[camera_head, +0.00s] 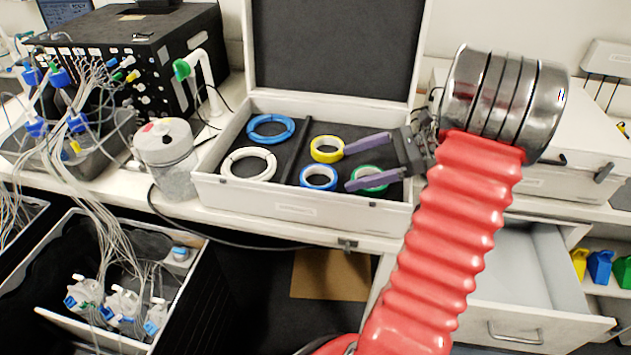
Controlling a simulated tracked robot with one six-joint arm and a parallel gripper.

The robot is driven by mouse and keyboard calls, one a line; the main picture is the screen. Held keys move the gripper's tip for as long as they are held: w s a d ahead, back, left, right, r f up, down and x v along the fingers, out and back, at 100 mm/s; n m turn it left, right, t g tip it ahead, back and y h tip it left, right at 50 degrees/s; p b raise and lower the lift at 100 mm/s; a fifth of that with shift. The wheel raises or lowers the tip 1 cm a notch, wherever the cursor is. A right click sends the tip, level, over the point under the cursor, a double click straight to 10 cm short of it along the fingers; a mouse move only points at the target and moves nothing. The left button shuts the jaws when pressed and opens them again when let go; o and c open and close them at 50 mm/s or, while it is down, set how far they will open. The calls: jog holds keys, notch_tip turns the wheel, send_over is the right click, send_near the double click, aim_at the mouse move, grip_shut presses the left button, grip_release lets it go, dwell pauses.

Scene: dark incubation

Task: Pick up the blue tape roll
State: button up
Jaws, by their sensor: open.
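The blue tape roll (305,180) lies flat in the front middle of the open white case (300,212). It has a blue outer band and a white inner core. A yellow tape roll (314,151) lies behind it, and a green tape roll (381,186) lies to its right. My gripper (366,164) is open and comes in from the right. Its two purple fingers reach over the right part of the case. The near finger overlaps the green roll in the picture and partly hides it. The far fingertip is at the yellow roll's right edge; contact cannot be told. The fingers hold nothing.
A blue ring (271,119) and a white ring (229,164) lie in the case's left section, beyond a dark divider (297,135). The raised lid (335,50) stands behind. A jar (167,165) stands left of the case. An open drawer (515,290) is below right.

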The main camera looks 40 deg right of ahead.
aim_at(317, 184)
jog(key=shift+x, duration=2.6)
jog(key=shift+x, duration=2.65)
jog(key=shift+s, duration=0.1)
jog(key=shift+c, duration=0.3)
jog(key=c, duration=1.1)
